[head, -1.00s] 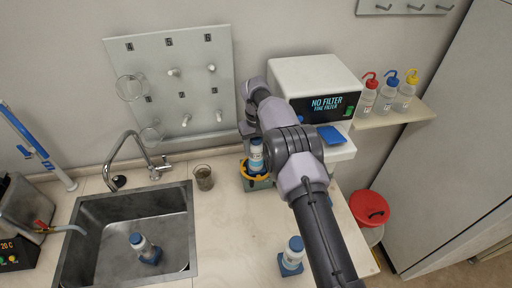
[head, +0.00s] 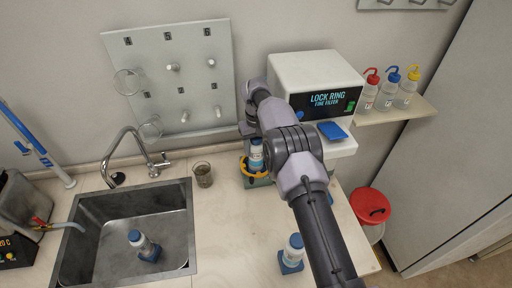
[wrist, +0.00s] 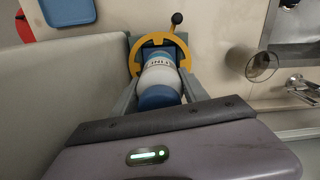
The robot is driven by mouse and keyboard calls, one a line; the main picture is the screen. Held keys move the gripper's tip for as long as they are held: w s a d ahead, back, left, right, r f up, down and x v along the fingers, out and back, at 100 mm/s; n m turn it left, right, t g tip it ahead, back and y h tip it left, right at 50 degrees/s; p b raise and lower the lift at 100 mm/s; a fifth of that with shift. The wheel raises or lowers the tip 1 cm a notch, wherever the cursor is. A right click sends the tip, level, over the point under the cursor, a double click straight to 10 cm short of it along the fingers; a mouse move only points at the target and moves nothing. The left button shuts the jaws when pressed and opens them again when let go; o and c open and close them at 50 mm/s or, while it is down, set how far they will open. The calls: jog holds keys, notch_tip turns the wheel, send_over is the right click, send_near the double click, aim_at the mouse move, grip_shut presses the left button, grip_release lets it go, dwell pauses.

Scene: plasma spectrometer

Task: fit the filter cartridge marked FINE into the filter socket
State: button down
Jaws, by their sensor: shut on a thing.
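The filter cartridge (wrist: 158,76), white with blue ends and lettering that appears to read FINE, stands between the fingers of my gripper (wrist: 160,88), which is shut on it. Its far end is inside the yellow ring (wrist: 180,44) of the filter socket, which has a black-knobbed lever (wrist: 176,19). In the head view the cartridge (head: 256,154) stands upright in the yellow ring (head: 247,172) at the counter's back, partly behind my arm. The spectrometer display (head: 326,99) reads LOCK RING, FINE FILTER. The seating depth is hidden.
Another cartridge (head: 293,249) stands on the front counter, and one (head: 140,241) is in the sink (head: 110,215). A beaker (head: 203,175) stands left of the socket. The spectrometer (head: 310,72) is close on the right.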

jog(key=c, duration=0.5)
grip_release()
